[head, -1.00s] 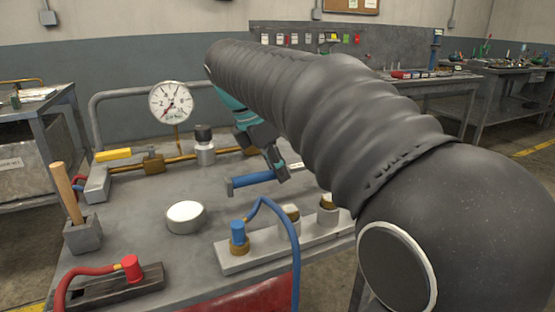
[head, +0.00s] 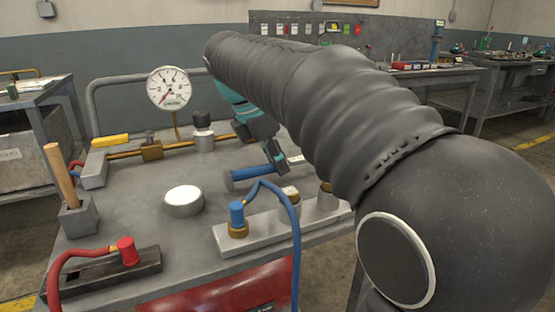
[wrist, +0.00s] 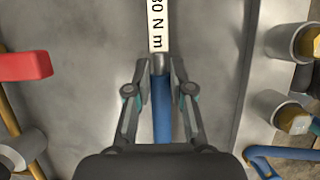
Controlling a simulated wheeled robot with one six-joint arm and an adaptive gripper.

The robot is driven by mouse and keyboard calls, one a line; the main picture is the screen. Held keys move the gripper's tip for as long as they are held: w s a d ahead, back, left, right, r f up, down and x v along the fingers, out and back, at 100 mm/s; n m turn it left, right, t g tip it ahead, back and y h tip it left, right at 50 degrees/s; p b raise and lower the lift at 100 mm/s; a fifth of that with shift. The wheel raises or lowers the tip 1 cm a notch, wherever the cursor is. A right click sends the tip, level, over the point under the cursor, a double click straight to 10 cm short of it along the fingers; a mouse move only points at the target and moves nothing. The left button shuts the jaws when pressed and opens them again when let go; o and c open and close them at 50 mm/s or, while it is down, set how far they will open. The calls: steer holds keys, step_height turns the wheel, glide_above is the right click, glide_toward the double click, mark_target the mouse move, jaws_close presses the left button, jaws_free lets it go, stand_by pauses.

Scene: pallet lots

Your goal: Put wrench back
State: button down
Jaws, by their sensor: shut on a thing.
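The wrench has a blue handle (head: 252,173) and a white label (wrist: 159,25) on its shaft reading "0 N m" after a partly cut digit. In the head view it is low over or on the grey bench top, behind the blue-hosed fitting; I cannot tell whether it touches. My gripper (wrist: 161,66) is shut on the wrench, one finger on each side, near where handle meets shaft. In the head view my gripper (head: 283,163) is partly hidden by my arm. The wrench's far end is hidden there and out of frame in the wrist view.
The bench (head: 150,215) holds a pressure gauge (head: 169,89), brass pipe with yellow lever (head: 110,140), white-topped puck (head: 184,199), hammer-like wooden handle in a block (head: 60,175), red hose fitting (head: 126,250) and blue hose fitting (head: 237,214). Bare top lies around the puck.

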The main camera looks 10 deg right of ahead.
steer(key=shift+f, duration=0.4)
steer(key=c, duration=0.9)
jaws_free()
steer(key=shift+c, duration=0.2)
